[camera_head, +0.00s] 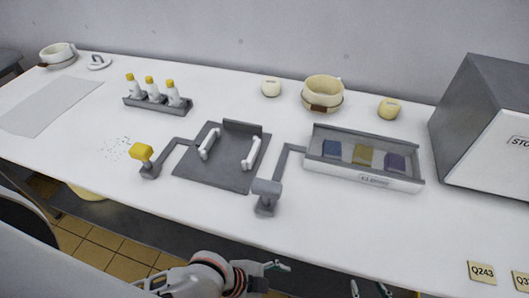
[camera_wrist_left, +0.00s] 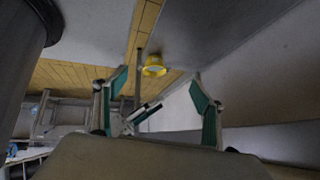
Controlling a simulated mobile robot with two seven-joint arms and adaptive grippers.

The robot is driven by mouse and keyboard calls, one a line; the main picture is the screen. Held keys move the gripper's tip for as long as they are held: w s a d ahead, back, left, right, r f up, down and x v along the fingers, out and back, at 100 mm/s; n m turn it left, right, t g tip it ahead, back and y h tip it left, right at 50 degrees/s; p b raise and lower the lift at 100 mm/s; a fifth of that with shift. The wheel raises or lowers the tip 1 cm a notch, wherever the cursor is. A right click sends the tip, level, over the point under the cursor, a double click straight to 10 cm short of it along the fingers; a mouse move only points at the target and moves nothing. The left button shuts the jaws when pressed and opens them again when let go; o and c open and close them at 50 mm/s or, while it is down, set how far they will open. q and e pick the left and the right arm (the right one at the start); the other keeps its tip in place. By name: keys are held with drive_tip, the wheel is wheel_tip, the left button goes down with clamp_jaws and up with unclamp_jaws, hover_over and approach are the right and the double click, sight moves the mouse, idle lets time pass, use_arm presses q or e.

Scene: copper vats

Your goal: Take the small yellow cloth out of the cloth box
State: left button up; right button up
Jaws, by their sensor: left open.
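The cloth box (camera_head: 345,173) is a shallow grey tray with a label on its front, on the right half of the white table. The small yellow cloth (camera_head: 362,155) lies in its middle, between a blue cloth (camera_head: 332,148) and a purple cloth (camera_head: 395,161). My left gripper (camera_head: 277,266) is low in front of the table, well away from the box. In the left wrist view its teal-padded fingers (camera_wrist_left: 160,95) are apart with nothing between them. My right gripper (camera_head: 370,289) shows only its fingertips at the bottom edge, apart and empty, below the box.
A grey box-shaped unit (camera_head: 490,130) stands right of the cloth box. A grey post (camera_head: 267,195) and a grey mat with white handles (camera_head: 222,165) are to its left. A cream pot (camera_head: 322,92) and a yellowish round item (camera_head: 388,109) stand behind. The table front is mostly clear.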

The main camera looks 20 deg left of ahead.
use_arm(q)
drive_tip(key=s+d+r+m+g+h, duration=0.2)
drive_tip(key=s+d+r+m+g, duration=0.1)
drive_tip(key=d+r+m, duration=1)
wheel_tip(320, 180, up, 22)
drive_tip(key=m+t+y, duration=0.1)
drive_tip(key=m+y, duration=0.6)
drive_tip(key=y, duration=0.2)
hover_over(266, 185)
drive_tip(key=s, duration=0.1)
drive_tip(key=f, duration=0.7)
drive_tip(key=w+f, duration=0.1)
drive_tip(key=f, duration=0.3)
drive_tip(key=shift+f, duration=0.15)
drive_tip(key=c, duration=1.2)
